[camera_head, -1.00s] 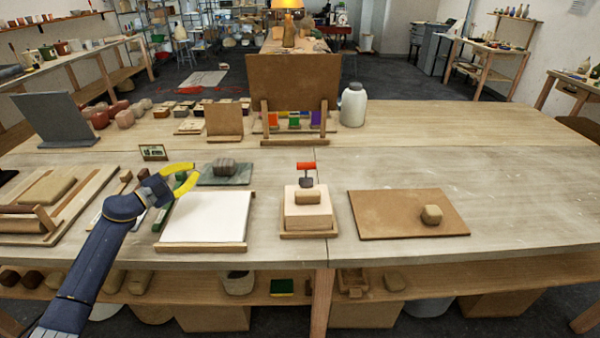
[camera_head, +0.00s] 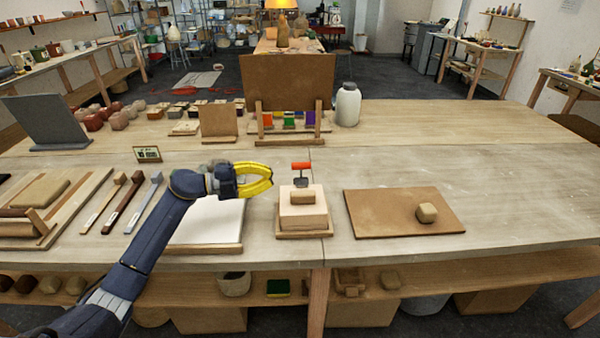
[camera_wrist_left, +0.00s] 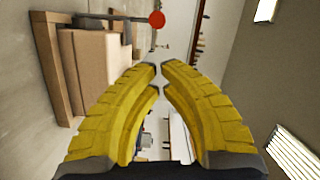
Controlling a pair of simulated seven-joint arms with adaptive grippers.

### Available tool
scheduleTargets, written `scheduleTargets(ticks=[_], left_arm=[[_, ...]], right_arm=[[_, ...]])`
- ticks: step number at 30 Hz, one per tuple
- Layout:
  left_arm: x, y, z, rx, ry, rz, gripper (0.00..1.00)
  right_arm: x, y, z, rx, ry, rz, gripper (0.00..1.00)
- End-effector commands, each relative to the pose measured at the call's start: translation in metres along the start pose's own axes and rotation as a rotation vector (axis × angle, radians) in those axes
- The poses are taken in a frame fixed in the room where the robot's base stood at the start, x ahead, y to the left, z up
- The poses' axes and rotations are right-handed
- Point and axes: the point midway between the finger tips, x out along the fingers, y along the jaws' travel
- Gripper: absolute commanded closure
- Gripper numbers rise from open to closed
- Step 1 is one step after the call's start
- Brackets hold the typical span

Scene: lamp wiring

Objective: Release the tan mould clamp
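The tan mould (camera_head: 303,217) is a pale block on a wooden base, right of the white slab. A clamp with a red handle (camera_head: 301,165) and a dark metal stem stands at its back; a small tan block rests on the mould. In the left wrist view, the red handle end (camera_wrist_left: 157,19) shows at the top, beside the tan mould (camera_wrist_left: 100,65). My left gripper (camera_head: 271,179) is left of the clamp, apart from it. Its yellow fingers (camera_wrist_left: 160,76) curve together, tips nearly meeting, with nothing between them. My right gripper is not in view.
The white slab (camera_head: 208,222) lies partly under my left arm. An upright brown panel (camera_head: 288,82) stands behind the clamp. The table's right side is clear.

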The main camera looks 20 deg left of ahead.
Motion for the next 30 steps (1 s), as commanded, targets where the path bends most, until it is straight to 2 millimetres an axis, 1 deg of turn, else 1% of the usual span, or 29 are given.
scheduleTargets(ticks=[4, 7, 21, 25, 30], left_arm=[[0.003, 0.0, 0.0, -0.001, 0.0, -0.002, 1.0], [0.011, -0.001, 0.0, -0.001, 0.001, -0.003, 1.0], [0.078, -0.001, 0.0, -0.001, 0.0, -0.002, 1.0], [0.09, 0.0, 0.0, -0.002, 0.0, -0.002, 1.0], [0.098, 0.0, 0.001, -0.002, -0.001, -0.001, 1.0]], right_arm=[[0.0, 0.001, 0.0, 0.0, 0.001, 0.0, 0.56], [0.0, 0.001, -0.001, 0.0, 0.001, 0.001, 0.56], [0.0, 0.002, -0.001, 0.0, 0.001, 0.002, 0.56], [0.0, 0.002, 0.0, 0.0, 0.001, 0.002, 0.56], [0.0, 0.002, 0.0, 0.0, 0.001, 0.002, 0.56]])
